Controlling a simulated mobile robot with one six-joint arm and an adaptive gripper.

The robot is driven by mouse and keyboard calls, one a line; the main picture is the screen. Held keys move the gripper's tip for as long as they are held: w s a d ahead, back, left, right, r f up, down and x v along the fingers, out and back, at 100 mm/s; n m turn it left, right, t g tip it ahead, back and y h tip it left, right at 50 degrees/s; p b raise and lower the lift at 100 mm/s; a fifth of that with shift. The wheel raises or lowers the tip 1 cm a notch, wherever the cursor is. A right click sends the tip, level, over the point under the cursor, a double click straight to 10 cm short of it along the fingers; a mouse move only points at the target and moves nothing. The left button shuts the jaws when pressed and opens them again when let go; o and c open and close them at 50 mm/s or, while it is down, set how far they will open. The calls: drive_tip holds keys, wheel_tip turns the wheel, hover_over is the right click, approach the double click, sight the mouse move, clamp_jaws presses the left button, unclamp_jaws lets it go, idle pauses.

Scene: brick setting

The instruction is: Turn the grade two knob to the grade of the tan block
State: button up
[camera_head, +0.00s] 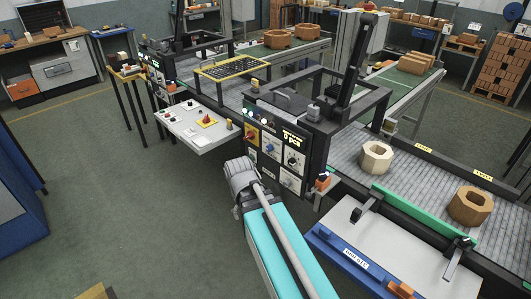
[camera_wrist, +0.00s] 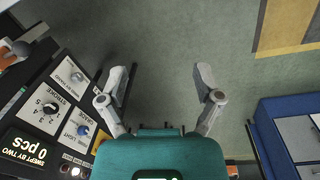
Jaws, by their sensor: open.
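A control panel (camera_head: 271,155) on the machine front carries several knobs. In the wrist view it shows at the left, upside down, with a dial marked STROKE (camera_wrist: 50,108), a HAND knob (camera_wrist: 78,77) and a blue LIGHT knob (camera_wrist: 84,129). I cannot make out a label naming a grade two knob. On the grey conveyor stand a pale cream block (camera_head: 376,157) and a darker tan-brown block (camera_head: 470,205), each with a hole. My gripper (camera_wrist: 160,80) is open and empty over bare floor, right of the panel; its fingers are not clear in the head view.
A counter display (camera_wrist: 27,151) reads 0 pcs. A grey side console (camera_head: 198,125) with a red knob juts out left of the panel. A white tray with a blue front edge (camera_head: 350,258) lies right of my arm.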

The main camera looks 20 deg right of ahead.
drive_tip(key=w+d+f+n+h+b, duration=0.2)
drive_tip(key=w+n, duration=0.1)
drive_tip(key=w, duration=0.2)
drive_tip(key=w+d+f+n+h+b, duration=0.1)
drive_tip(key=w+d+f+n+b, duration=0.15)
drive_tip(key=w, duration=0.25)
drive_tip(key=n+t+h+b, duration=0.3)
drive_tip(key=n+h+b, duration=0.75)
drive_tip(key=n, duration=0.65)
approach(268, 149)
drive_tip(key=s+a+r+y+b, duration=0.1)
drive_tip(key=a+r+b, duration=0.1)
drive_tip(key=a, duration=0.1)
drive_tip(key=shift+a+r, duration=0.1)
drive_tip(key=b+x, duration=0.5)
drive_tip(key=x, duration=0.8)
drive_tip(key=shift+w+d, duration=0.15)
drive_tip(key=shift+d, duration=0.2)
